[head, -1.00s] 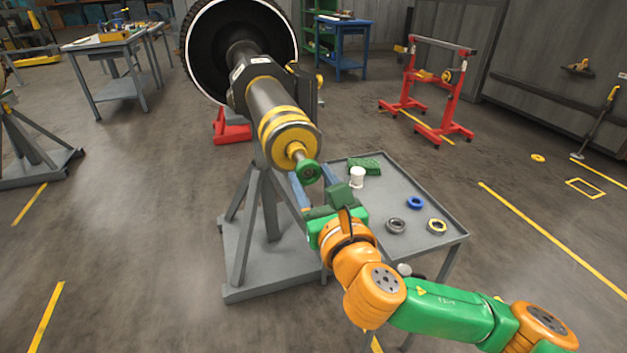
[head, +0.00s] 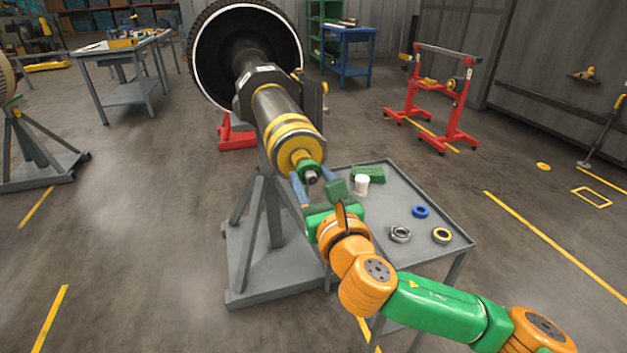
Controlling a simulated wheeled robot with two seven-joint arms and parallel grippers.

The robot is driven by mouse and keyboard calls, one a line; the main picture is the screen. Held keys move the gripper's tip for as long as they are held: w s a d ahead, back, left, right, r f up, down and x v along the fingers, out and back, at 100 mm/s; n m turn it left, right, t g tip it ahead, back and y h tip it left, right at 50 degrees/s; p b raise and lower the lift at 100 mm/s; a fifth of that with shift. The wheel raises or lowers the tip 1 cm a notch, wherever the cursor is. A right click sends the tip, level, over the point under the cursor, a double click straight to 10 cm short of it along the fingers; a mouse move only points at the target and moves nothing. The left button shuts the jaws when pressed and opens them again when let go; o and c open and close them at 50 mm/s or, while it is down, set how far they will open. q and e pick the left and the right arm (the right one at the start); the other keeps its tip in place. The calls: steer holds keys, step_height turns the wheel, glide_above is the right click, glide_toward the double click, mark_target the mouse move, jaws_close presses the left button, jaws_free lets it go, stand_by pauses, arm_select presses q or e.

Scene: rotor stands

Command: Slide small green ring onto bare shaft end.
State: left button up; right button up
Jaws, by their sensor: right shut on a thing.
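The small green ring (head: 303,166) is around the narrow end of the shaft, just in front of the yellow-faced collar. The dark metal shaft tip (head: 311,177) pokes out through it toward me. The wider shaft (head: 275,108) runs back from there to a large black wheel-like rotor. My right gripper (head: 311,178) reaches up from below, with its blue-grey fingers on both sides of the shaft end, shut on the green ring. Its exact contact with the ring is too small to see clearly. My left gripper is out of view.
A grey stand (head: 253,240) holds the shaft.

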steer(key=shift+w, duration=0.1)
stand_by(0.3)
steer(key=shift+w+a, duration=0.25)
steer(key=shift+w, duration=0.45)
steer(key=shift+w+a, duration=0.1)
steer(key=shift+w, duration=0.1)
steer(key=o, duration=1.3)
steer(key=shift+o, duration=0.4)
steer(key=shift+o, duration=0.5)
steer(key=shift+s, duration=0.1)
